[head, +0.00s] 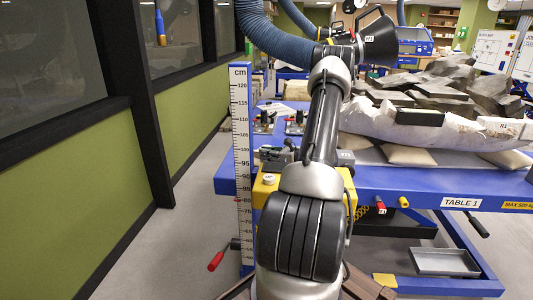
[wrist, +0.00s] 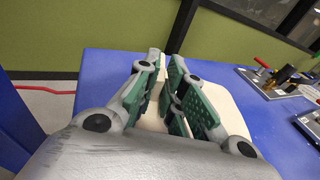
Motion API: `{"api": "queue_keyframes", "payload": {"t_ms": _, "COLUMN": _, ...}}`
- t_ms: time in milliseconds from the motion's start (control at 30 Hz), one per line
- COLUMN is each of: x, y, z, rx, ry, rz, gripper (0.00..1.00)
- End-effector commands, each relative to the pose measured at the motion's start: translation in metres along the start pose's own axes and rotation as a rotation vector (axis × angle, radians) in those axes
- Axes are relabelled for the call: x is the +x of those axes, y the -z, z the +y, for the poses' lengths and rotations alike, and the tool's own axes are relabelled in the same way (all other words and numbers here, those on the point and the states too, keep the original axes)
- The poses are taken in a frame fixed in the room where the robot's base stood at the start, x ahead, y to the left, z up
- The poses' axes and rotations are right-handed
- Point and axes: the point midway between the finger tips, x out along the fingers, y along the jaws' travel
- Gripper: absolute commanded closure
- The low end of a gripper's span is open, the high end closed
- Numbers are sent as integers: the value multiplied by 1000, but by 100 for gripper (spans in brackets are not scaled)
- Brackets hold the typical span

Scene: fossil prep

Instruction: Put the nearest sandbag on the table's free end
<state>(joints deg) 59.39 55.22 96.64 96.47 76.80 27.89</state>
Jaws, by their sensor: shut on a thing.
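In the wrist view my gripper (wrist: 163,95) is shut on a cream sandbag (wrist: 232,92). The bag shows between and to the right of the green-padded fingers, which hide part of it. It is over the blue table top (wrist: 105,68), near an edge; I cannot tell whether it touches the surface. In the head view my arm hides the gripper and the held bag. The blue table's bare left part (head: 226,180) shows there. Other cream sandbags (head: 406,155) lie under the white-jacketed fossil (head: 370,124) on the table's right part.
Small clamp-like tools (wrist: 268,78) stand on the table at right in the wrist view. A cm scale post (head: 241,150) stands by the table's left side. A black hood (head: 380,42) on a blue hose hangs above. A green wall (head: 75,185) runs along the left.

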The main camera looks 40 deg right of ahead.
Motion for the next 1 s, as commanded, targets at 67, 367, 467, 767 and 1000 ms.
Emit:
{"api": "queue_keyframes", "payload": {"t_ms": 67, "x": 0, "y": 2, "z": 0, "rx": 1, "ry": 0, "rz": 0, "gripper": 88}}
{"api": "queue_keyframes", "payload": {"t_ms": 367, "x": 0, "y": 1, "z": 0, "rx": 1, "ry": 0, "rz": 0, "gripper": 68}}
{"api": "queue_keyframes", "payload": {"t_ms": 467, "x": 0, "y": 1, "z": 0, "rx": 0, "ry": 0, "rz": 0, "gripper": 68}}
{"api": "queue_keyframes", "payload": {"t_ms": 767, "x": -40, "y": -1, "z": -1, "rx": 1, "ry": 3, "rz": 0, "gripper": 68}}
{"api": "queue_keyframes", "payload": {"t_ms": 1000, "x": -93, "y": -1, "z": -1, "rx": 0, "ry": 3, "rz": 0, "gripper": 68}}
